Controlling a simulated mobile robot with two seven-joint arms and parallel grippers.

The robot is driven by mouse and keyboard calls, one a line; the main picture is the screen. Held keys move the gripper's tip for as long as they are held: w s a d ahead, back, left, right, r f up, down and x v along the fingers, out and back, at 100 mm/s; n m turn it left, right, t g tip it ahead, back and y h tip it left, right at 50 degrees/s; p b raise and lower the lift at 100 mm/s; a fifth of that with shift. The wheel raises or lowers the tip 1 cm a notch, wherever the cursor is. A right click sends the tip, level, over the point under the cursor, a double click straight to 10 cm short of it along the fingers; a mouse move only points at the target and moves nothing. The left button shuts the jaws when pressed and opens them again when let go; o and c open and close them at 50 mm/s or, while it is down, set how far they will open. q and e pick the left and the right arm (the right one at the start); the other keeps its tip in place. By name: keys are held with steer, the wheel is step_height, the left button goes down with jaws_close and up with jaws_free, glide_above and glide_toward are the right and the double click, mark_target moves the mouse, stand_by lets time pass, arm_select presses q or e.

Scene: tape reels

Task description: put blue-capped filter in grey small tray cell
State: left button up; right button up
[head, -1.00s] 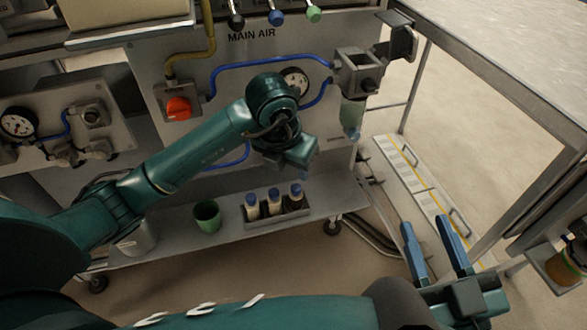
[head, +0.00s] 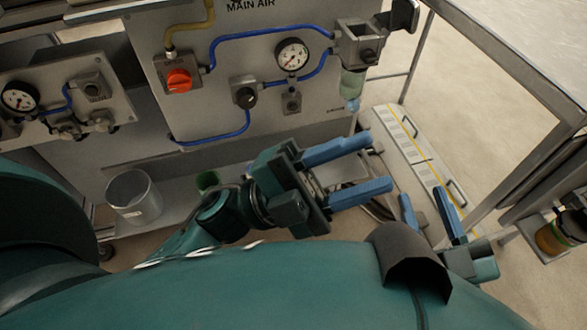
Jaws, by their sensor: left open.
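My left gripper (head: 377,163) is open, with nothing seen between its blue fingers, which point right over the right end of the cart's lower shelf. The blue-capped filters and their grey rack on that shelf are hidden behind my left gripper and arm. No grey small tray cell can be made out. My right gripper (head: 421,195) is at lower right, its two blue fingers apart and pointing up, nothing seen between them.
A green cup (head: 207,181) and a grey bucket (head: 134,196) stand on the lower shelf. The panel above carries a red knob (head: 179,80), a gauge (head: 292,55) and blue hoses. A clear bowl (head: 352,84) hangs at its right. An amber jar (head: 552,237) is at far right.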

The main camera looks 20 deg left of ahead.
arm_select(q)
steer(key=w+a+f+n+t+y, duration=0.1)
steer(key=a+f+n+t+y, duration=0.3)
steer(key=n+y, duration=0.3)
steer(key=w+a+f+n+t+y, duration=0.2)
steer(key=a+f+n+t+y, duration=0.2)
steer(key=n, duration=0.9)
steer(key=f+t+y, duration=0.1)
steer(key=y, duration=0.2)
steer(key=shift+t, duration=0.4)
